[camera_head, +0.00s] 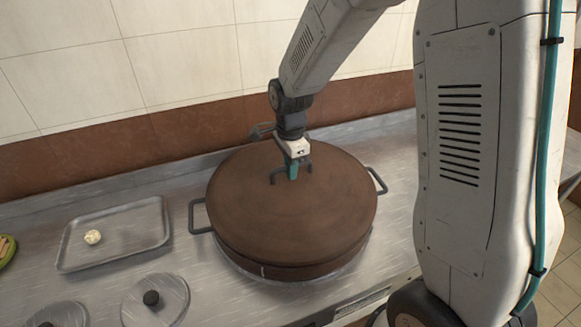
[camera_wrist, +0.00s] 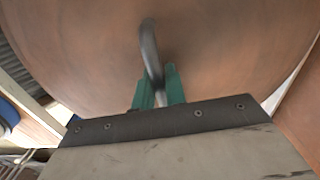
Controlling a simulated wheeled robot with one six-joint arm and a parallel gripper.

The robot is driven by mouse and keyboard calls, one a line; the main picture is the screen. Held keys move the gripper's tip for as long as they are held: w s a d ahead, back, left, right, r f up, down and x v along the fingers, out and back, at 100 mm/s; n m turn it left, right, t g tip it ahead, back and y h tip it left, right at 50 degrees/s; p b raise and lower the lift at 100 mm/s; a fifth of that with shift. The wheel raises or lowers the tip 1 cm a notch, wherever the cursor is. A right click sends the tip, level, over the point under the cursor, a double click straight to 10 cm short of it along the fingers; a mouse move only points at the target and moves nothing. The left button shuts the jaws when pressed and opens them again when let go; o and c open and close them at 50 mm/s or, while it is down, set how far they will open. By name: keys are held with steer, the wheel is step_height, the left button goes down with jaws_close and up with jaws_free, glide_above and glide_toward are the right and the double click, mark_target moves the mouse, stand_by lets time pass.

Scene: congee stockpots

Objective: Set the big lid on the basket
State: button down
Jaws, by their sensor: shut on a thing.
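The big lid (camera_head: 312,215) is a round brown disc with a dark bar handle on top. It lies over the basket (camera_head: 285,270), a round brown vessel of which only the lower side shows. In the head view the lid looks level and close to the basket's rim; I cannot tell whether it fully rests there. My gripper (camera_head: 293,172) points down at the middle of the lid, its green fingers shut on the handle. The wrist view shows the fingers (camera_wrist: 158,88) around the dark handle (camera_wrist: 150,50), with the lid's brown surface filling the background.
A metal tray (camera_head: 75,263) with a small pale bun (camera_head: 93,237) stands on the steel counter at the left. A tiled wall (camera_head: 180,70) rises behind.

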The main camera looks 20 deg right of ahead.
steer(key=shift+f, duration=0.5)
steer(key=c, duration=1.7)
jaws_free()
steer(key=shift+r, duration=5.5)
